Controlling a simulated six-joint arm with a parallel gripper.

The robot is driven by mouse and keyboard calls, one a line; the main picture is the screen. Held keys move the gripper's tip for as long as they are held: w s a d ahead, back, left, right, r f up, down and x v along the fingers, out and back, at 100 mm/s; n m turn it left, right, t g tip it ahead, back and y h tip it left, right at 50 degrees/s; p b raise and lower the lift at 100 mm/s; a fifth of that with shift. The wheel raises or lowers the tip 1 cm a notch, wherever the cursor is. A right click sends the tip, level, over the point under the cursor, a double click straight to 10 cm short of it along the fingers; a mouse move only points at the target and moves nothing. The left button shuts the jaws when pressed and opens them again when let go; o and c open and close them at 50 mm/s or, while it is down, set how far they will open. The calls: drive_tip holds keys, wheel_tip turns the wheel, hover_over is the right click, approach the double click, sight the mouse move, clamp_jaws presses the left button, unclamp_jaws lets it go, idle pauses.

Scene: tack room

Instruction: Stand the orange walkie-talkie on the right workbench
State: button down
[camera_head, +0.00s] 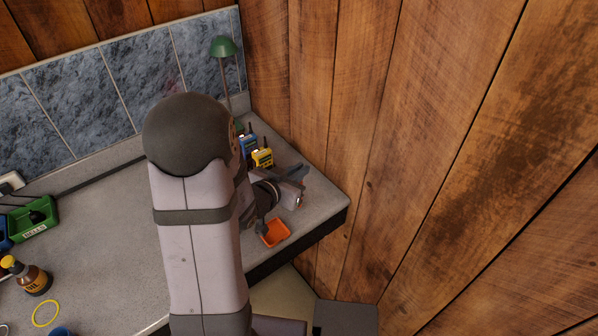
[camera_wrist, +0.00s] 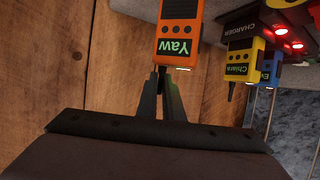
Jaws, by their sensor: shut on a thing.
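The orange walkie-talkie (camera_wrist: 178,30) shows in the wrist view, with a dark keypad and a label that reads "Yaw". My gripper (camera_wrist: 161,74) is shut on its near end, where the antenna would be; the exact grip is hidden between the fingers. In the head view my gripper (camera_head: 292,180) is over the right end of the grey workbench (camera_head: 318,199).
A yellow walkie-talkie (camera_head: 262,158) and a blue one (camera_head: 248,143) stand behind my gripper, by a black charger (camera_wrist: 240,30). A green-shaded lamp (camera_head: 223,46) stands at the back. A wooden wall (camera_head: 370,130) closes the right side.

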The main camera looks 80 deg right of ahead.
drive_tip(key=shift+f, duration=0.25)
drive_tip(key=shift+f, duration=0.15)
drive_tip(key=c, duration=1.9)
unclamp_jaws()
